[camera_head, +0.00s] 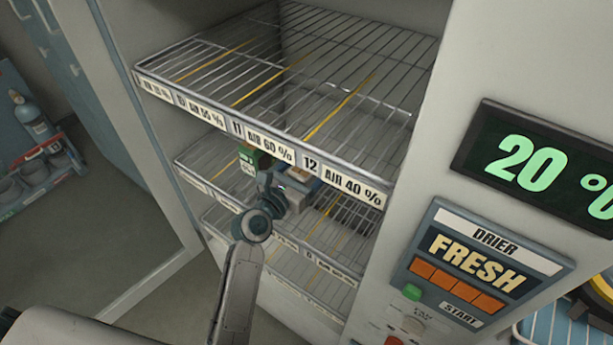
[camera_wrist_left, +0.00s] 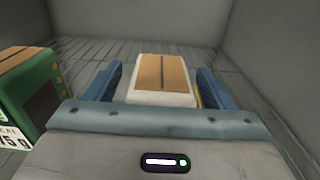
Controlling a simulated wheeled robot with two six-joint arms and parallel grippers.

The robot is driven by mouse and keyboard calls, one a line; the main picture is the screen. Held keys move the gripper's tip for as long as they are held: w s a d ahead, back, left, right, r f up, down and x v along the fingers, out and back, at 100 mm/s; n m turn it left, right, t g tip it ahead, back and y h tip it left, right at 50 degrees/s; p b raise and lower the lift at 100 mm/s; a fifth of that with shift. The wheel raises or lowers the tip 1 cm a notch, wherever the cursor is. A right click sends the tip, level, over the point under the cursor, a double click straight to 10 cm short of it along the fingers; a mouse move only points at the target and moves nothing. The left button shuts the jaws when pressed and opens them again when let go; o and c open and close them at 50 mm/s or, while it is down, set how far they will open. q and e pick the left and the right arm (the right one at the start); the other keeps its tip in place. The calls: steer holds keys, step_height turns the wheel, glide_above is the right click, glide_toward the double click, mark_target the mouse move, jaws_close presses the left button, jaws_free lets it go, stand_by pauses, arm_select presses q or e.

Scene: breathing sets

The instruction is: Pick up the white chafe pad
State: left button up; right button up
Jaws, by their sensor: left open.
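A white block with a tan top split by a dark line (camera_wrist_left: 163,97), which looks like the white chafe pad, lies on a wire shelf in the left wrist view. My left gripper (camera_wrist_left: 158,82) is open, with one blue finger on each side of the block. Small gaps show between fingers and block, and the gripper body hides its near lower edge. In the head view my left gripper (camera_head: 303,182) reaches into the drier below the top shelf; I cannot make out the block there. My right gripper is not in view.
A green box with a tan top (camera_wrist_left: 28,92) stands close to the left finger; it also shows in the head view (camera_head: 250,160). The top wire shelf (camera_head: 290,75) is empty and lies above my gripper. Cabinet walls enclose the shelf.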

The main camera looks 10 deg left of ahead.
arm_select(q)
steer(key=shift+w+d, duration=0.1)
steer(key=shift+w, duration=0.15)
steer(key=c, duration=1.3)
steer(key=shift+c, duration=0.2)
steer(key=shift+r, duration=0.15)
